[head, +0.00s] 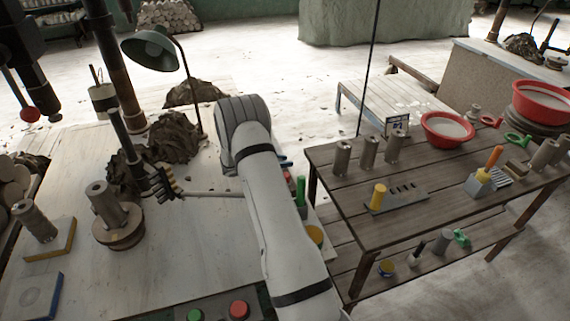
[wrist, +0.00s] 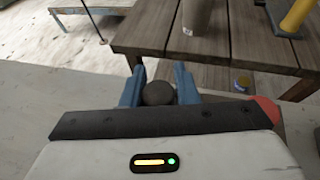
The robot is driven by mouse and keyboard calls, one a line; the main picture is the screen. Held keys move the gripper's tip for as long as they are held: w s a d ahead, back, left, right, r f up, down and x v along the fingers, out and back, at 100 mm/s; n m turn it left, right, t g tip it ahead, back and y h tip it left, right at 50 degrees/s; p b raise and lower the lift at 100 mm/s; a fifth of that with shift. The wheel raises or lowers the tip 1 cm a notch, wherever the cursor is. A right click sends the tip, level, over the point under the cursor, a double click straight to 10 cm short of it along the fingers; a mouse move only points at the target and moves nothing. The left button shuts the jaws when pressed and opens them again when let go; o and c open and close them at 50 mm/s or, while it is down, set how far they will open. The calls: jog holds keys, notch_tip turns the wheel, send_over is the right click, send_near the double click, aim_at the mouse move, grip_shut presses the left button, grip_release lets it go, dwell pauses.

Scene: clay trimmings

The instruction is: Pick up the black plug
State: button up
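My gripper (wrist: 159,88) shows in the wrist view as two blue fingers, with a dark round piece (wrist: 158,93) between them. The piece fills the gap and appears to touch both fingers, near their base. Its dark colour fits the black plug, but only its rounded end shows. In the head view my arm hides most of the gripper and whatever is in it. The fingers are beside the left edge of the dark plank table (head: 430,165), which also shows in the wrist view (wrist: 240,45).
A lamp (head: 152,50) stands on the pale left bench.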

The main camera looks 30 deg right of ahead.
grip_shut()
